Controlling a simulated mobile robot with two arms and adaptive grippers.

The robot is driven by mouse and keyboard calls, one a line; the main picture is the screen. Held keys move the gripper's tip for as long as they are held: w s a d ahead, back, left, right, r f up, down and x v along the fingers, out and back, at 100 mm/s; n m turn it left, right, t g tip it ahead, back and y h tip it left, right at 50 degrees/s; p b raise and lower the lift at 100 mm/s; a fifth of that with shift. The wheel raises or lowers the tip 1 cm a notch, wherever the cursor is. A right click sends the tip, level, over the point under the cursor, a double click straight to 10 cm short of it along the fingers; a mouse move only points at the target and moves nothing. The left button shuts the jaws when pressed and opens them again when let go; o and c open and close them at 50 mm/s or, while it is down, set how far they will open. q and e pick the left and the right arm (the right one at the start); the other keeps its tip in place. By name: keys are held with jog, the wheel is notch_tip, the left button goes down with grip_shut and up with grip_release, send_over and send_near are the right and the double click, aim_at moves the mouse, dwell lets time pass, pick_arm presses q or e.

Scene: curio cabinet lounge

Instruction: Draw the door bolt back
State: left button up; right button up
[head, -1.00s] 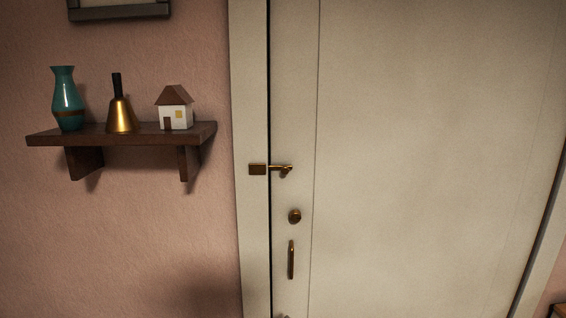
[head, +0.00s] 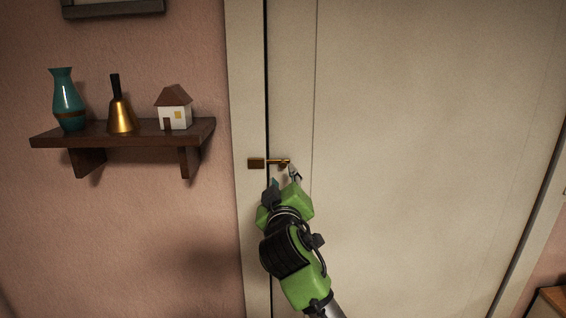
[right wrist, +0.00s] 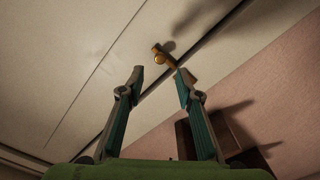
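The brass door bolt (head: 277,162) lies across the dark gap between the white door (head: 430,150) and its frame. Its square brass keeper plate (head: 256,163) is on the frame. My right gripper (head: 284,177) is just below the bolt, with its fingers apart and nothing between them. In the right wrist view the bolt (right wrist: 164,56) shows beyond the open fingertips (right wrist: 159,76), with the right-hand finger overlapping the keeper plate's edge. I cannot tell whether a finger touches the bolt. The lock and handle below it are hidden behind my right arm. My left gripper is out of view.
A dark wooden shelf (head: 120,138) juts from the pink wall left of the door. It holds a teal vase (head: 67,101), a brass bell (head: 121,118) and a small model house (head: 174,112). The door surface to the right is clear.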

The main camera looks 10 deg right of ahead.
aim_at(283, 166)
jog(key=w+p, duration=0.1)
jog(key=w, duration=0.2)
jog(key=w+d+p, duration=0.1)
jog(key=w, duration=0.2)
jog(key=shift+w+d+r, duration=0.15)
jog(key=shift+w, duration=0.1)
jog(key=shift+w+d, duration=0.1)
jog(key=shift+w, duration=0.55)
jog(key=shift+d, duration=0.1)
grip_shut()
